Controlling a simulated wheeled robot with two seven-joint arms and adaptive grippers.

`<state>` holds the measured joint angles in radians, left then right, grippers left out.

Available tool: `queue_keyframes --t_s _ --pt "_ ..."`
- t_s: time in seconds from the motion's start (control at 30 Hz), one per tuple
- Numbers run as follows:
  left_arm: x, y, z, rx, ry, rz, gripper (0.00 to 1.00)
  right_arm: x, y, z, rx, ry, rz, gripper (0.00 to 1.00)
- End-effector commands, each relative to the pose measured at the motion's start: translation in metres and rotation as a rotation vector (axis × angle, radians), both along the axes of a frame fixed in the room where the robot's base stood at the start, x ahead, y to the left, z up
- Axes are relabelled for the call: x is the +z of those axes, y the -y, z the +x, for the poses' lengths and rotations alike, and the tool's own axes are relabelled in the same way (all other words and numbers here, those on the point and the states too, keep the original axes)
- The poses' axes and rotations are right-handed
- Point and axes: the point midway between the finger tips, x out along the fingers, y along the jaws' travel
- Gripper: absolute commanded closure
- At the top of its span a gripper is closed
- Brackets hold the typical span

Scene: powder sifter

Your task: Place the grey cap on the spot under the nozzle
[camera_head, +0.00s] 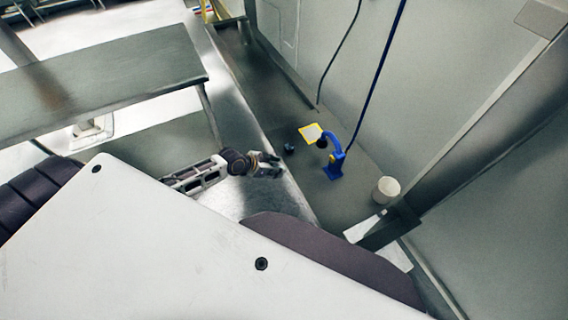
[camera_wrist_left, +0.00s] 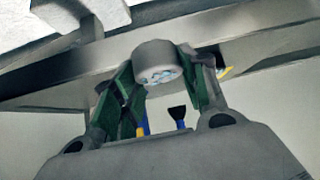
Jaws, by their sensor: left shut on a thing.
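The grey cap (camera_wrist_left: 157,64) is a short round piece with a pale, patterned end. In the left wrist view it sits between the green-lined fingers of my left gripper (camera_head: 271,165), which is shut on it. I cannot make the cap out clearly in the head view. A blue stand (camera_head: 334,168) with a curved arm and a dark nozzle end (camera_head: 322,142) is to the right of my left gripper, apart from it. A pale square with a yellow edge (camera_head: 309,131) shows beside the nozzle end. The spot directly under the nozzle is hidden. My right gripper is not in view.
A small dark piece (camera_head: 289,149) lies between my left gripper and the blue stand. A white cup (camera_head: 386,189) stands right of the stand. A grey wall (camera_head: 440,90) rises behind, with a blue cable (camera_head: 376,85) hanging. A long metal ledge (camera_head: 235,95) runs nearby.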

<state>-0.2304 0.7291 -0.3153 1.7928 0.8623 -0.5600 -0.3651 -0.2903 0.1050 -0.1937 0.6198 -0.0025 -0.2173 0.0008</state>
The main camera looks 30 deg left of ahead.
Motion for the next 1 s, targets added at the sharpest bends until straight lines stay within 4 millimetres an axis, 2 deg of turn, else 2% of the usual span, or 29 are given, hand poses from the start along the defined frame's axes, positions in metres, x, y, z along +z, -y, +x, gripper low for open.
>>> queue_keyframes --t_s 0.33,1.0 --pt "0.000 -0.012 -0.018 0.000 0.000 0.000 0.80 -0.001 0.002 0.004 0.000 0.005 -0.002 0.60" --pt "0.000 -0.013 -0.019 0.000 0.000 0.000 0.80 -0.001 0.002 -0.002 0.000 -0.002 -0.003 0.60"
